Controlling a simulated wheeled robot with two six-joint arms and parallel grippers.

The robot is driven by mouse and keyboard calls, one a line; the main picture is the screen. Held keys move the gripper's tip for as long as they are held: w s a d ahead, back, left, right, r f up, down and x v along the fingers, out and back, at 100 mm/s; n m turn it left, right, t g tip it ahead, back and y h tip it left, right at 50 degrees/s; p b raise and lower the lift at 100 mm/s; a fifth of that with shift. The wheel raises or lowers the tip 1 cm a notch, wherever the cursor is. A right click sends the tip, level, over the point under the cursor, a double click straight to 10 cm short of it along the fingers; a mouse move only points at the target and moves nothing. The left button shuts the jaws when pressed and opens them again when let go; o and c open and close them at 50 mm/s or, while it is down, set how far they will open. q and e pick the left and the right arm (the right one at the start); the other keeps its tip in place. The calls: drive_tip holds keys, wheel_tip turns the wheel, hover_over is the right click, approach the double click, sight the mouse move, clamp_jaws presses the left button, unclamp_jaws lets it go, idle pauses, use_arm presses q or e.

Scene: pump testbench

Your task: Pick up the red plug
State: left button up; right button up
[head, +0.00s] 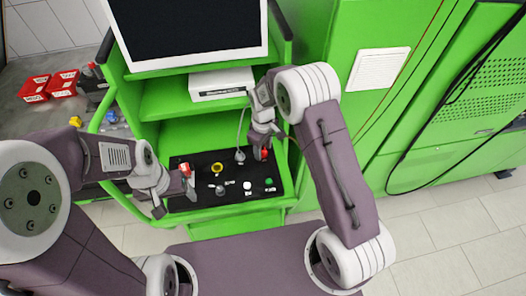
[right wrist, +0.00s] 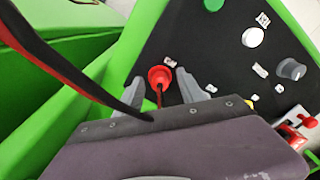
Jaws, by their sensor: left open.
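The red plug (right wrist: 160,77) shows in the right wrist view at the edge of the black panel, with a thin red stem below it. My right gripper (right wrist: 160,82) is open, its two grey fingers on either side of the plug with a visible gap to each. In the head view the red plug (head: 264,154) is at the panel's right, partly hidden by my right gripper (head: 261,146). My left gripper (head: 186,185) is open at the panel's left side, close to a red and white part (head: 185,168).
The black panel (head: 205,200) on the green cart carries a yellow ring (head: 216,168), a grey knob (head: 240,156), a white button (head: 247,185) and a green button (head: 269,181). A dark cable (right wrist: 60,55) crosses the right wrist view. Red bins (head: 62,83) stand at far left.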

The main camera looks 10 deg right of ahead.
sight(263, 148)
drive_tip(key=shift+w, duration=0.15)
clamp_jaws()
drive_tip(key=shift+r, duration=0.15)
drive_tip(key=shift+r, duration=0.3)
wheel_tip(263, 148, up, 3)
drive_tip(key=shift+f+b, duration=0.15)
drive_tip(key=shift+b, duration=0.6)
drive_tip(key=s+r+b, duration=0.1)
drive_tip(key=s+r, duration=0.2)
drive_tip(key=s, duration=0.3)
drive_tip(key=s+d+r+b, duration=0.1)
drive_tip(key=s+r, duration=0.3)
drive_tip(key=s, duration=0.2)
drive_tip(key=shift+r+b, duration=0.25)
drive_tip(key=shift+b, duration=0.15)
